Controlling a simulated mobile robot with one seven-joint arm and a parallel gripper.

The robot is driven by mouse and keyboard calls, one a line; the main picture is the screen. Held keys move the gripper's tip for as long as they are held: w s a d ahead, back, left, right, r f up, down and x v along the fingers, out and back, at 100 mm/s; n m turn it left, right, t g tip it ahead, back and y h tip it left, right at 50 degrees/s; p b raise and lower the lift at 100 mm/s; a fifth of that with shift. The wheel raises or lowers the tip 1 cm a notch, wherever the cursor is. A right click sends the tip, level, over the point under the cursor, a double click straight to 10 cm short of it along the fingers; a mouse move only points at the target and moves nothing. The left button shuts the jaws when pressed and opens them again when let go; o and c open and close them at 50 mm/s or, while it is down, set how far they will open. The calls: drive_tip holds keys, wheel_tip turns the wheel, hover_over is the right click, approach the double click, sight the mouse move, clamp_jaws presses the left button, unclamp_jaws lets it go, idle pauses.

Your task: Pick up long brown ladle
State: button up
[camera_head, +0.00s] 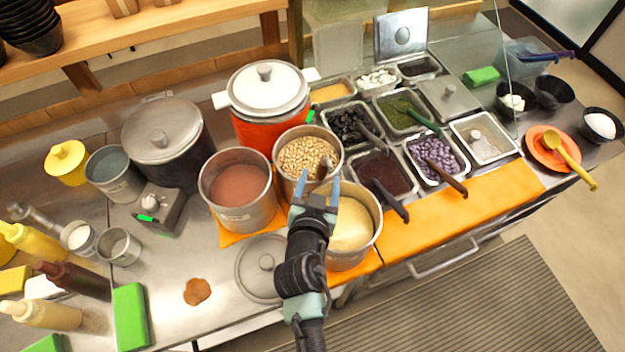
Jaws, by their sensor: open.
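My gripper (319,186) is open and empty, with its two pale blue fingers pointing up the picture. Its fingertips overlap the near rim of the metal pot of pale beans (305,153) in this view; its height above the rim is hard to judge. A short piece of a brown handle (326,166) shows at the right side of that pot, just beyond the fingertips. Another brown handle (448,178) sticks out of the tray of purple beans to the right. I cannot tell for certain which one is the long brown ladle. The handle in the pot is partly hidden.
A pot of cream-coloured food (353,226) stands right of my gripper and a pot of reddish-brown paste (237,186) left of it. A loose lid (258,268) lies beside my arm. Dark-handled utensils (391,201) rest in the topping trays.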

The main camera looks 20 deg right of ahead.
sight(321, 174)
drive_tip(key=shift+p+x, duration=0.6)
drive_tip(key=shift+x, duration=1.75)
clamp_jaws()
